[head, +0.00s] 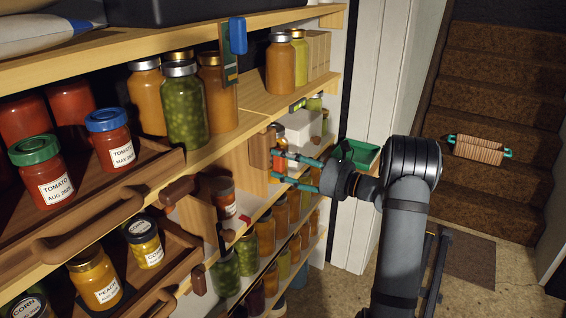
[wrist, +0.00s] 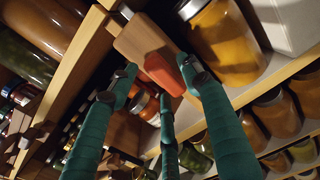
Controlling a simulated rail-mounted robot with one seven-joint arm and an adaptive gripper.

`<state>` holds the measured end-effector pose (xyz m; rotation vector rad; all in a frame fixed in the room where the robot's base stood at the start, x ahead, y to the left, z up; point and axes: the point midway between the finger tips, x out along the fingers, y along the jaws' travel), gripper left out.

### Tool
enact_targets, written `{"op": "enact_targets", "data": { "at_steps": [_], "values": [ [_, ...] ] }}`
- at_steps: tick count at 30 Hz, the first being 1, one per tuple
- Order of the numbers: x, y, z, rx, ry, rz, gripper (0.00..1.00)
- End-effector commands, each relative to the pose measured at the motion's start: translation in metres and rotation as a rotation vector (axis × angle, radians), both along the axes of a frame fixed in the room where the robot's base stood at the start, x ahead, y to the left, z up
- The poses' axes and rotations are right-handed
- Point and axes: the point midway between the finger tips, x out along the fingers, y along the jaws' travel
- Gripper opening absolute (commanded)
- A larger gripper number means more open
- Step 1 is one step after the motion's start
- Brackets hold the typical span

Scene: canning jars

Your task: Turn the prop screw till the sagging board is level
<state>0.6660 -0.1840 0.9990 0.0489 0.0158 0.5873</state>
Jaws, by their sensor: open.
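A shelf board (head: 252,106) carries jars, with a small green-vialed level (head: 298,104) on its front edge. Below it stands a wooden upright (head: 260,149). In the wrist view a pale wooden block (wrist: 143,37) sits under a board, with an orange-red bar (wrist: 162,73) beside it; this may be the prop screw, but I cannot tell for sure. In the wrist view the fingers (wrist: 158,82) spread around the bar; contact is unclear.
Jars crowd the shelves, including an orange jar (head: 280,66) above and a jar (wrist: 222,42) close right of the fingers. Wooden trays with handles (head: 88,232) jut out at left. A green bin (head: 358,153) is behind my wrist. Stairs (head: 500,90) rise at right.

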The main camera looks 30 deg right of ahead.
Motion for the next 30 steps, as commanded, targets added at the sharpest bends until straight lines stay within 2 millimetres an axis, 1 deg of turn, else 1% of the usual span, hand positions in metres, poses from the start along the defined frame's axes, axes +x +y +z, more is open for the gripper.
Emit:
{"op": "enact_targets", "data": {
  "at_steps": [5, 9, 15, 21, 30],
  "values": [
    [-0.026, -0.02, 0.0, 0.001, 0.001, -0.008, 0.48],
    [-0.052, -0.037, 0.001, 0.0, 0.0, -0.008, 0.48],
    [-0.081, -0.055, 0.0, 0.0, -0.001, -0.005, 0.48],
    [-0.094, -0.063, 0.0, 0.001, 0.0, -0.003, 0.48],
    [-0.095, -0.064, 0.0, 0.0, 0.0, -0.002, 0.48]
  ]
}}
